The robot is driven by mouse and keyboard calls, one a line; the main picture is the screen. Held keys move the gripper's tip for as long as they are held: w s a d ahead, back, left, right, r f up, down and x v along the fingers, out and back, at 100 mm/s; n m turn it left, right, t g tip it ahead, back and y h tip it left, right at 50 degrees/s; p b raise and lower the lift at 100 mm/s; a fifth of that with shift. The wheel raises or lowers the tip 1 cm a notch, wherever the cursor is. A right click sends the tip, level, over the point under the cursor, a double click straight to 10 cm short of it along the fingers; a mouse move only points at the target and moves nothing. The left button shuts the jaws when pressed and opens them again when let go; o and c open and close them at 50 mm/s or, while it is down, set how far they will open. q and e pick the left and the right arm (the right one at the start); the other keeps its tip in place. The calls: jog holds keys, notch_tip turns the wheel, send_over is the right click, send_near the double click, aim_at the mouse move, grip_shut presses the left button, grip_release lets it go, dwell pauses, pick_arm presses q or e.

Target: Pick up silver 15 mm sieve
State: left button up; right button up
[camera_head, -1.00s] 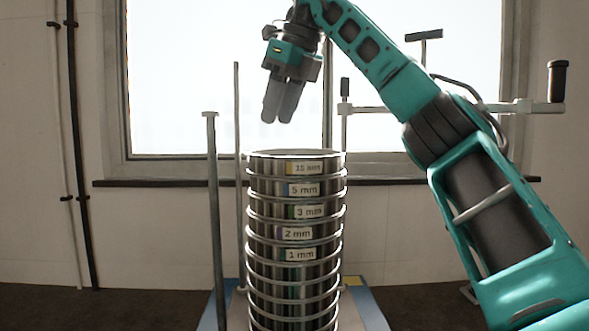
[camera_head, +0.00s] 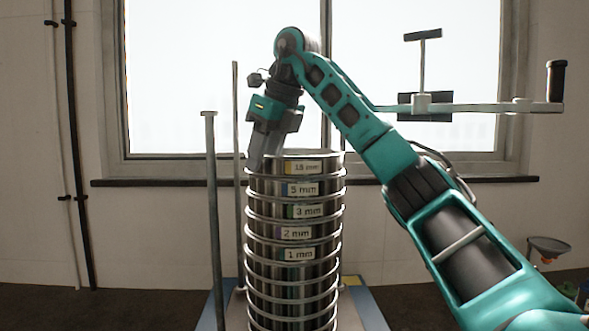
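A tall stack of silver sieves stands upright in the middle of the head view. The 15 mm sieve (camera_head: 300,171) is the top one, with its label facing me. Below it are the 5 mm sieve (camera_head: 298,191), the 3 mm sieve (camera_head: 302,213), the 2 mm sieve (camera_head: 296,234) and the 1 mm sieve (camera_head: 300,255). My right gripper (camera_head: 257,164) points down at the left rim of the 15 mm sieve. Its fingertips are partly hidden at the rim, so I cannot tell whether they touch or hold it. My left gripper is not in view.
Upright metal rods (camera_head: 211,210) stand close to the left of the stack. A clamp bar with a black handle (camera_head: 557,81) is at the upper right. The stack stands on a blue-edged base (camera_head: 362,308). A small funnel-like dish (camera_head: 549,246) is at the far right.

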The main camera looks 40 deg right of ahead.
jog(key=shift+f, duration=0.15)
jog(key=shift+c, duration=0.3)
grip_shut()
